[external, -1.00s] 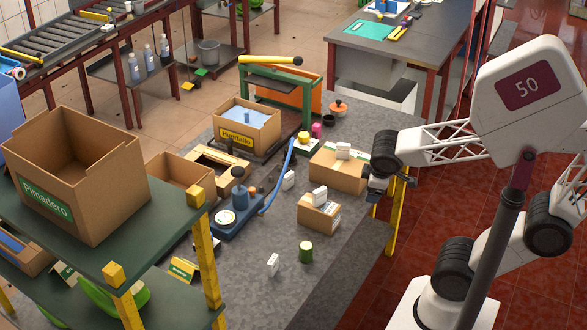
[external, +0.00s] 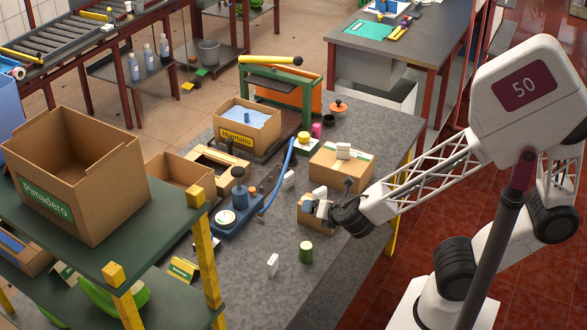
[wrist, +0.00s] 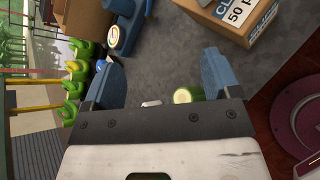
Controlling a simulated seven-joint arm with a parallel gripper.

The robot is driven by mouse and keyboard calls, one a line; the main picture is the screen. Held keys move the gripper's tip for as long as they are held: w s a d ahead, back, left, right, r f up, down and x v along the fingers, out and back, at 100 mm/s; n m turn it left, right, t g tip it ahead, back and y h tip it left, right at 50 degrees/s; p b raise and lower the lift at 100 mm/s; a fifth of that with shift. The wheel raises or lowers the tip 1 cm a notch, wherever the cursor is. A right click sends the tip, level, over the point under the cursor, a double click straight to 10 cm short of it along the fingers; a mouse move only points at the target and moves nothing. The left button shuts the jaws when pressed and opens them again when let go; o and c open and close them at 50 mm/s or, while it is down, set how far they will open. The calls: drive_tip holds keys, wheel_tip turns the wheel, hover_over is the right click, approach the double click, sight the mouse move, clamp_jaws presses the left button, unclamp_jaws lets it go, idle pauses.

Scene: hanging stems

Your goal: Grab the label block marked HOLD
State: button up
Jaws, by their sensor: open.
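Several small white blocks show in the external view, and no HOLD marking is legible on any. One block (external: 289,179) stands on the table beside the blue device, and one (external: 272,265) stands near the front.
A green can (external: 306,252) stands on the grey table (external: 335,275); it also shows in the wrist view (wrist: 187,95). A blue device (external: 228,218) with a curved handle stands left of the small carton. The front of the table has free room.

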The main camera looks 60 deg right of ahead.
sight(274, 260)
drive_tip(key=a+f+n+y, duration=0.2)
drive_tip(key=a+n, duration=0.2)
drive_tip(key=a+f+n+t+y, duration=0.1)
drive_tip(key=a+f+n+y, duration=0.1)
drive_tip(key=a+f+n, duration=0.1)
drive_tip(key=a+f+n+t+y, duration=0.1)
drive_tip(key=a+f+n, duration=0.2)
drive_tip(key=a+n, duration=0.2)
drive_tip(key=shift+w+a+y, duration=0.3)
drive_tip(key=shift+a+y, duration=0.1)
drive_tip(key=shift+a, duration=0.3)
drive_tip(key=shift+s+a+f+n, duration=0.1)
drive_tip(key=shift+a+f+n, duration=0.3)
drive_tip(key=shift+n, duration=0.3)
drive_tip(key=shift+x, duration=1.3)
drive_tip(key=shift+a, duration=0.1)
drive_tip(key=shift+x, duration=2.55)
drive_tip(key=shift+a+r, duration=0.1)
